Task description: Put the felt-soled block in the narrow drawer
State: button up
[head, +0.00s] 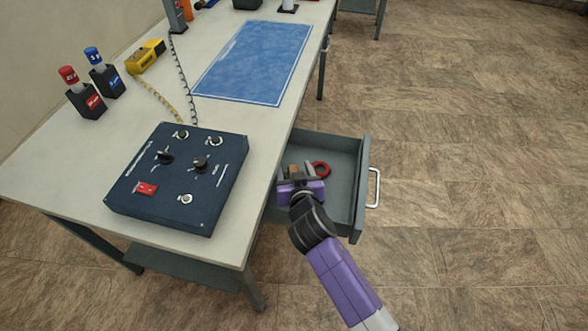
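The drawer (361,195) is pulled out from under the right side of the bench, with a pale bar handle on its front. My gripper (295,172) is over or inside the drawer's left part, pointing away from the head camera. A small tan-brown piece (293,168) shows at the fingertips; it may be the felt-soled block. I cannot tell whether the fingers hold it or whether it rests on the drawer floor. The wrist hides part of the drawer. No felt sole can be made out.
A red ring (321,169) lies in the drawer. On the bench (262,133) are a dark control panel (178,178), a blue mat (254,62), a yellow tool (146,56), and red (87,95) and blue (104,74) items in black holders. The floor to the right is clear.

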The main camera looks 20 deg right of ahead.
jog(key=shift+s+f, duration=0.1)
jog(key=shift+r+p, duration=0.25)
jog(key=shift+p, duration=0.15)
jog(key=v, duration=1.2)
jog(key=shift+r+p, duration=0.3)
jog(key=shift+r, duration=0.05)
